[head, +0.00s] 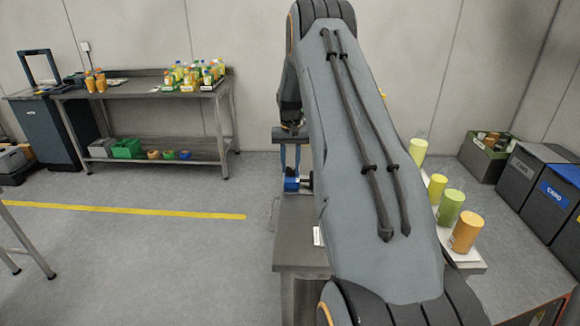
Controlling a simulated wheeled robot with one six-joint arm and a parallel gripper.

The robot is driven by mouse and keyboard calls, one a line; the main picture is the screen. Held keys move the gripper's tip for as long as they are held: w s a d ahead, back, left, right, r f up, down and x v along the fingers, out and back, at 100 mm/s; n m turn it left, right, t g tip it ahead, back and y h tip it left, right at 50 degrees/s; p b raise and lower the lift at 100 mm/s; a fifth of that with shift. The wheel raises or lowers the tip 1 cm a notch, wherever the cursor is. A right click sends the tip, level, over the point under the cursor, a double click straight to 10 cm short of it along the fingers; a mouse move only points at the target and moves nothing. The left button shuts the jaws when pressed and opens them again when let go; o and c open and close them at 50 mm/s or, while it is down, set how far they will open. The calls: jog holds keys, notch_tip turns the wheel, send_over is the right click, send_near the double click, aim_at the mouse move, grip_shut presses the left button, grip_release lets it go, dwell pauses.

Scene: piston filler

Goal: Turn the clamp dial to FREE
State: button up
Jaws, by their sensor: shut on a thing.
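The piston filler (291,184) stands on a grey bench, partly hidden behind my arm. Its blue body, upright posts and grey top bar show left of the arm. My gripper (291,125) is small and dark at the top bar, below the wrist. It is shut on a small part there, which seems to be the clamp dial. The dial's face, marks and pointer are too small and covered to read, so its setting cannot be told.
Yellow, green and orange cups (467,236) stand on the bench's right side. Dark bins (530,176) and a crate (484,160) are at the right. A steel table (140,88) with bottles stands at the back left. The floor with the yellow line (130,211) is clear.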

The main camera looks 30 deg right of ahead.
aim_at(289, 169)
jog(key=n+b, duration=0.2)
jog(key=n, duration=0.2)
jog(key=shift+w+a, duration=0.1)
jog(key=n+b, duration=0.1)
jog(key=n, duration=0.3)
jog(key=shift+a+n, duration=0.1)
jog(key=shift+n, duration=0.3)
jog(key=n+b, duration=0.1)
jog(key=n, duration=0.3)
jog(key=shift+n, duration=2.3)
jog(key=o, duration=1)
jog(key=shift+o, duration=0.2)
jog(key=shift+r+b, duration=1.35)
jog(key=shift+r, duration=2.6)
